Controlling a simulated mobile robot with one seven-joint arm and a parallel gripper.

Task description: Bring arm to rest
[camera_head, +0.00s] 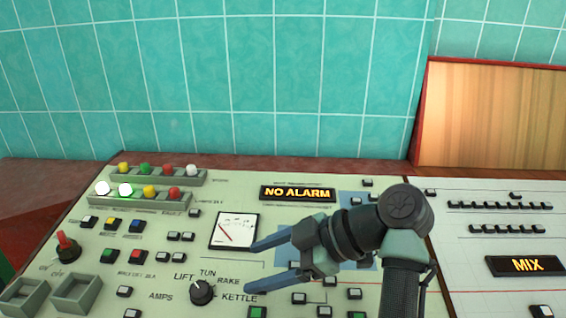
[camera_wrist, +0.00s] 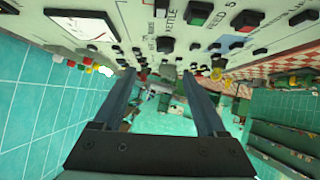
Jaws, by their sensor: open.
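My arm (camera_head: 401,208) comes up at the right of the middle in the head view and bends left over the control panel (camera_head: 218,268). My gripper (camera_head: 250,267) points left, its two fingers apart with nothing between them. It hovers in front of the dial meter (camera_head: 234,231) and right of the black rotary knob (camera_head: 202,291). In the wrist view my gripper (camera_wrist: 159,75) also shows open and empty, and the panel (camera_wrist: 130,28) fills the top of the picture. The arm hides part of the panel's middle.
Coloured lamps (camera_head: 149,191) line the panel's back left, two of them lit. A red switch (camera_head: 67,246) stands at the left. Lit signs read NO ALARM (camera_head: 297,193) and MIX (camera_head: 526,265). A tiled wall (camera_head: 250,80) and a wooden board (camera_head: 490,115) stand behind.

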